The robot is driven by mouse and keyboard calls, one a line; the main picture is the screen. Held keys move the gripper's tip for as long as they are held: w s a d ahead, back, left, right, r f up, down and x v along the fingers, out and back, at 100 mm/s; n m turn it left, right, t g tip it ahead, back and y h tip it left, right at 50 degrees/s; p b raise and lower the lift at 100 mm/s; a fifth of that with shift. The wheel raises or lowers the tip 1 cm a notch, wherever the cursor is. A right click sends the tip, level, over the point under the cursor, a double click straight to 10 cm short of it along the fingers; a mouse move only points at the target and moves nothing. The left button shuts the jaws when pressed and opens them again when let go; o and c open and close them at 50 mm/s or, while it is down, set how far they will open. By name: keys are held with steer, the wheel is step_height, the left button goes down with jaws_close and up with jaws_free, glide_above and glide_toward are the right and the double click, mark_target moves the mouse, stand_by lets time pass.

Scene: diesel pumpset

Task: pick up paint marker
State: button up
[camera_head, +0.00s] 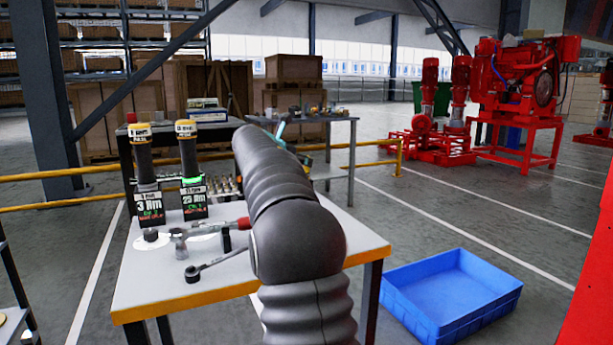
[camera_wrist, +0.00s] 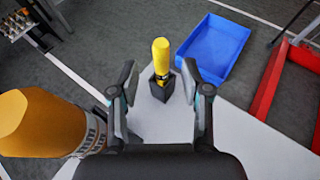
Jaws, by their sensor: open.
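In the wrist view, a yellow-topped upright item (camera_wrist: 161,56), which looks like the paint marker, stands in a dark block-shaped holder (camera_wrist: 161,88) on a white surface. My gripper (camera_wrist: 159,92) is open, with one finger on each side of the holder in the picture. Nothing is held, and I cannot tell how far the fingertips are from the item. In the head view my arm covers the marker and the gripper.
A large orange-yellow handle (camera_wrist: 38,122) stands close on the left in the wrist view. A blue bin (camera_head: 450,290) lies on the floor to the right.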

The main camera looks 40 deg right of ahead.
steer(key=x, duration=0.5)
steer(key=shift+s+f, duration=0.1)
steer(key=shift+f, duration=0.1)
steer(key=shift+c, duration=0.3)
jaws_close()
